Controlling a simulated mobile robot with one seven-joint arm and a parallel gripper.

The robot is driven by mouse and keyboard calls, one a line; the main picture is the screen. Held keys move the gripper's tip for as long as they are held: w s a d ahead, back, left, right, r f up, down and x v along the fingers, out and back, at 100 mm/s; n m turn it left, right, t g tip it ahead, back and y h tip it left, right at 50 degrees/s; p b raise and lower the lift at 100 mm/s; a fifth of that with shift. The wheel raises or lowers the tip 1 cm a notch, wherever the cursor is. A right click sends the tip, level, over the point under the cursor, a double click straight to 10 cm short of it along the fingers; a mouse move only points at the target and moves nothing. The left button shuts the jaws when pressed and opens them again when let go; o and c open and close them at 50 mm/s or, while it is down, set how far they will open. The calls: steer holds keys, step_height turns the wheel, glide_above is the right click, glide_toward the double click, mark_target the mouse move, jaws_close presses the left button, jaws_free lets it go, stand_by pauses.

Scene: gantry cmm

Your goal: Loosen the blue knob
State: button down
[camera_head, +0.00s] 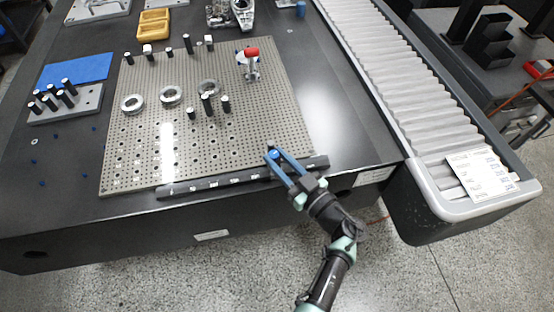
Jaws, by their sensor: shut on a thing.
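My gripper (272,153) is at the front right corner of the perforated fixture plate (140,160). Its blue fingers reach over the dark rail along the plate's front edge. The blue knob (273,155) is between the fingertips, and the gripper is shut on it. Only a small part of the knob shows; the fingers cover the rest. I cannot tell from this view whether the knob is turned.
A dark rail (220,181) runs along the plate's front edge. A red-topped clamp (252,62), metal rings (170,95) and several black pins stand on the plate. A bellows-covered guideway (400,75) lies to the right. The plate's front middle is mostly clear.

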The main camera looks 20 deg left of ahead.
steer(key=n+g+y+b, duration=0.1)
steer(key=g, duration=0.1)
steer(key=n+g+b, duration=0.1)
steer(key=g+b, duration=0.1)
steer(key=shift+w+f+n+y, duration=0.15)
steer(key=shift+w+n+y, duration=0.15)
steer(key=shift+n+y, duration=0.1)
steer(key=shift+n+g+b, duration=0.3)
steer(key=shift+g+b, duration=0.1)
steer(key=shift+b, duration=0.35)
steer(key=shift+g, duration=0.3)
steer(key=c, duration=0.6)
jaws_free()
steer(key=shift+d, duration=0.15)
steer(key=v, duration=1.2)
steer(key=shift+d+b, duration=0.35)
steer(key=shift+d, duration=0.05)
